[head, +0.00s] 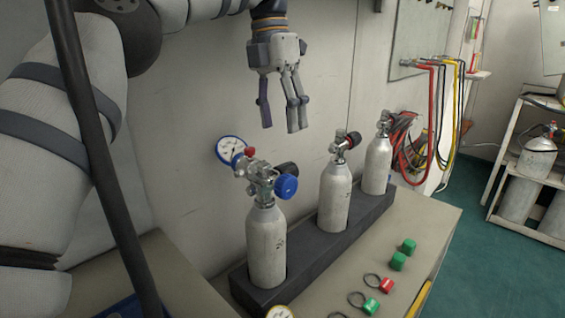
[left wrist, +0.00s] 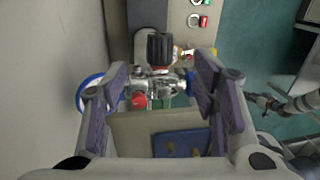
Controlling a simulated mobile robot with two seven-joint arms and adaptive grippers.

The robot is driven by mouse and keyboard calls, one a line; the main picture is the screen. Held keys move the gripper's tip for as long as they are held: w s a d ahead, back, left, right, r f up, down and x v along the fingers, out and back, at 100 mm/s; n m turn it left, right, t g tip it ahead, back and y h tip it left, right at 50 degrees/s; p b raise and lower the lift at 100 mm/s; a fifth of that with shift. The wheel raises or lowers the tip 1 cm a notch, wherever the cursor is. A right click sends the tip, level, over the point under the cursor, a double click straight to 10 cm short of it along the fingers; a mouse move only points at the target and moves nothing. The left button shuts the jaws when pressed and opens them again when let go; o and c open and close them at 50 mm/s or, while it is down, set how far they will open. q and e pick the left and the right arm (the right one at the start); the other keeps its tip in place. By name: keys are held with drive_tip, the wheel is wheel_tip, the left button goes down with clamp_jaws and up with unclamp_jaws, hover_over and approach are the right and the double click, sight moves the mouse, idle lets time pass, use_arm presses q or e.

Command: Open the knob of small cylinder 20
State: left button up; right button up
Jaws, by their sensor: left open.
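Three small grey cylinders stand upright in a dark rack (head: 310,248): a near one (head: 266,245), a middle one (head: 334,198) and a far one (head: 377,166). I cannot read which is number 20. The near cylinder's valve (head: 262,182) has a blue knob (head: 286,187), a black knob (head: 287,169) and a blue-rimmed gauge (head: 230,150). My left gripper (head: 278,116) is open and empty, fingers down, above the near valve and apart from it. In the left wrist view, the valve and its black knob (left wrist: 160,48) show between the left gripper's fingers (left wrist: 162,72). My right gripper is not clearly seen.
The wall stands close behind the rack. Green caps (head: 398,261) and red and green ringed tags (head: 386,286) lie on the bench in front. Hoses (head: 432,120) hang at the back. A shelf with larger cylinders (head: 537,158) stands at right.

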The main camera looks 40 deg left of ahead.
sight(286, 164)
use_arm(q)
drive_tip(key=f, duration=0.3)
drive_tip(key=d+f, duration=0.1)
drive_tip(key=f, duration=0.5)
drive_tip(key=shift+d+f+p, duration=0.25)
drive_tip(key=shift+f+p, duration=0.05)
drive_tip(key=shift+f, duration=0.05)
drive_tip(key=shift+c, duration=0.3)
drive_tip(key=c, duration=1.1)
